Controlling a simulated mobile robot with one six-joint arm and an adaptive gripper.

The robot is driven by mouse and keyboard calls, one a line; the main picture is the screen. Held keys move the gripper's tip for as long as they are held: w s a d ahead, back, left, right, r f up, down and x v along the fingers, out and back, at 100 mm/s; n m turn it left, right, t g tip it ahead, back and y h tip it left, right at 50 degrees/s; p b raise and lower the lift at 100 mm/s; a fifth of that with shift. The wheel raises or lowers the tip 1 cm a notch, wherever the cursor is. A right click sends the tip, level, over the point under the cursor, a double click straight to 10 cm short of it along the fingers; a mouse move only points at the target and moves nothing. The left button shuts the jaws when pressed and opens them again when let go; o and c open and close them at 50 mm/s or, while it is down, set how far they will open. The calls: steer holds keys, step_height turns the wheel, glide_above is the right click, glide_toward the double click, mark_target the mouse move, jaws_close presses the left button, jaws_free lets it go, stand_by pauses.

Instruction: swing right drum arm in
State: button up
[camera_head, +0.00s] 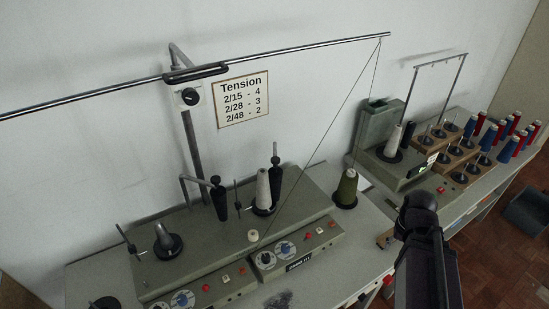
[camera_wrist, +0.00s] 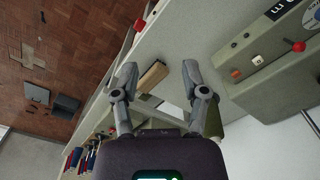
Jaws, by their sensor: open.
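The grey-green winding machine (camera_head: 235,245) fills the lower middle of the head view, with dials and buttons on its front. Upright black-handled posts stand on its top: one (camera_head: 218,198) left of a grey cone, another (camera_head: 275,172) behind it. I cannot tell for sure which part is the right drum arm. The head view hides my fingers behind my arm.
A dark green yarn cone (camera_head: 346,187) stands right of the machine. A second green machine (camera_head: 376,125) and wooden racks of red and blue spools (camera_head: 510,130) stand further right. A long metal rod (camera_head: 300,55) crosses above, with a thread hanging down.

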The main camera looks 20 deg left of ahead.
steer(key=o, duration=0.3)
steer(key=shift+o, duration=0.2)
steer(key=shift+w+a+f, duration=0.2)
steer(key=shift+w+a, duration=0.05)
steer(key=shift+a, duration=0.05)
steer(key=w+a+m+y+b, duration=0.3)
steer(key=w+a+m+y, duration=0.15)
steer(key=a, duration=0.35)
steer(key=w+a+m+y+b, duration=0.3)
steer(key=w+a+y, duration=0.15)
steer(key=a, duration=0.35)
steer(key=w+a+r+m+g+y+b, duration=0.1)
steer(key=w+a+r+m+y+b, duration=0.1)
steer(key=a, duration=0.4)
steer(key=w+a+r+m+y+b, duration=0.3)
steer(key=w+a+r+m+y, duration=0.2)
steer(key=w+a+m+y, duration=0.1)
steer(key=shift+w+a+r+m+g+y, duration=0.25)
steer(key=shift+w+m+g+y, duration=0.2)
steer(key=shift+w+m, duration=0.2)
